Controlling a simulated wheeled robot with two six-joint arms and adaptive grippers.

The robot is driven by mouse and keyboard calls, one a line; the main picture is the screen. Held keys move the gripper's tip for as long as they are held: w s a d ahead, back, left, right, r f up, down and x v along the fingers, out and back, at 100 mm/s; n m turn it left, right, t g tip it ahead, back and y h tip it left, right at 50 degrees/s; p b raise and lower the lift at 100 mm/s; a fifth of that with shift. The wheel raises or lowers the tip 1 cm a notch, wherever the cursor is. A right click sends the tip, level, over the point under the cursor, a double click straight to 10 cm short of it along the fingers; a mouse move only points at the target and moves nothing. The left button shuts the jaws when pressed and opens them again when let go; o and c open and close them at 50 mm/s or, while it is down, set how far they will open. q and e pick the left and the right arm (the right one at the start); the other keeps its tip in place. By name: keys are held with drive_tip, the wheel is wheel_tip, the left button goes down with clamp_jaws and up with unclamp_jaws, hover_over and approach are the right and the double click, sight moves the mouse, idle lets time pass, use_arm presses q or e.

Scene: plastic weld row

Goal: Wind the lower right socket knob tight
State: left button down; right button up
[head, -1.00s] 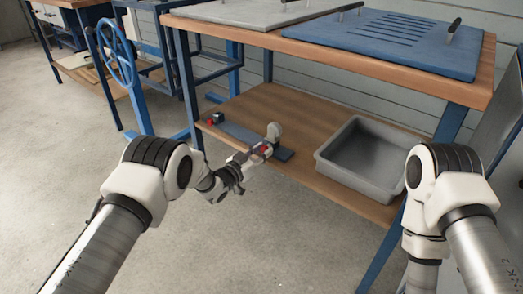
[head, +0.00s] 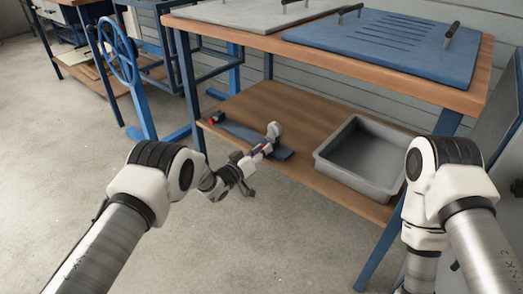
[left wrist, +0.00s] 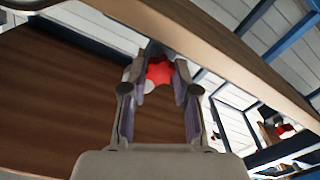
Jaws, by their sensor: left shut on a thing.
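The red lower right socket knob (left wrist: 160,73) sits between the fingertips of my left gripper (left wrist: 159,82) in the left wrist view. In the head view my left gripper (head: 260,150) reaches onto the lower shelf and is shut on this knob, which its fingers mostly hide there. A pale round part (head: 273,131) stands just behind it. A blue-grey base strip (head: 238,131) lies under these parts. A second red knob (head: 212,120) is at the strip's left end, apart from the gripper. My right gripper is out of view.
A grey open bin (head: 323,168) stands on the wooden shelf (head: 265,98), right of the strip. The bench top (head: 405,82) overhangs the shelf. A blue handwheel (head: 117,52) is at the left. The floor in front is clear.

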use_arm(q)
drive_tip(key=c, duration=0.9)
unclamp_jaws()
drive_tip(key=shift+o, duration=0.2)
drive_tip(key=v, duration=1.2)
